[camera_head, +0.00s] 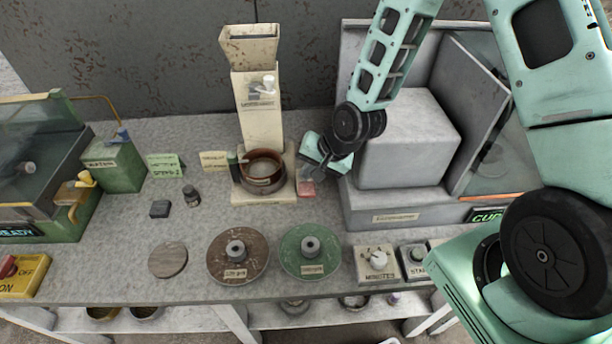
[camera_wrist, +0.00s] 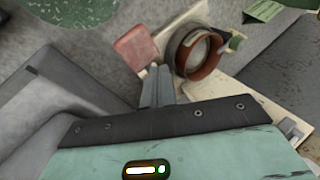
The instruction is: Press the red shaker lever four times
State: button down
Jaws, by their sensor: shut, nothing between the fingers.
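The red lever (camera_head: 306,189) is a small flat red pad at the right side of the cream shaker's base (camera_head: 252,198). In the wrist view the red lever (camera_wrist: 136,47) lies just beyond my fingertips, beside the reddish-brown ring (camera_wrist: 205,52). The cream shaker tower (camera_head: 262,110) stands upright with a hopper on top. My gripper (camera_head: 305,174) is just above and behind the lever, pointing down. Its fingers are together and empty in the wrist view (camera_wrist: 158,76). I cannot tell whether the fingertips touch the lever.
A grey machine (camera_head: 405,150) stands close to the right of my gripper. A brown disc (camera_head: 222,267) and a green disc (camera_head: 325,262) lie in front, with a knob box (camera_head: 376,266) beside them. A green box (camera_head: 115,168) stands left. The bench between is mostly clear.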

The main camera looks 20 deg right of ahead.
jog(key=shift+w+r+p, duration=0.1)
jog(key=shift+r+p, duration=0.25)
jog(key=shift+r, duration=0.25)
jog(key=shift+w+r, duration=0.1)
jog(key=r+p, duration=0.1)
jog(key=w+r+p, duration=0.1)
jog(key=r, duration=0.1)
jog(key=w+r+p, duration=0.1)
jog(key=p, duration=0.1)
jog(key=shift+d+r, duration=0.2)
jog(key=shift+d, duration=0.15)
dwell(0.5)
jog(key=s+a+r+n+g+h+b, duration=0.1)
jog(key=s+n+b, duration=0.3)
jog(key=s, duration=0.5)
jog(key=s+a+r+n+g+h+b, duration=0.1)
jog(key=s+a+r+n+g+b, duration=0.1)
jog(key=s, duration=0.6)
jog(key=s+a+r+n+g+h+b, duration=0.1)
jog(key=s+a+r+n+b, duration=0.2)
jog(key=s+n+b, duration=0.4)
jog(key=s+n, duration=0.1)
jog(key=s, duration=0.1)
jog(key=shift+s+a+r, duration=0.3)
jog(key=shift+a, duration=0.1)
jog(key=shift+w, duration=0.1)
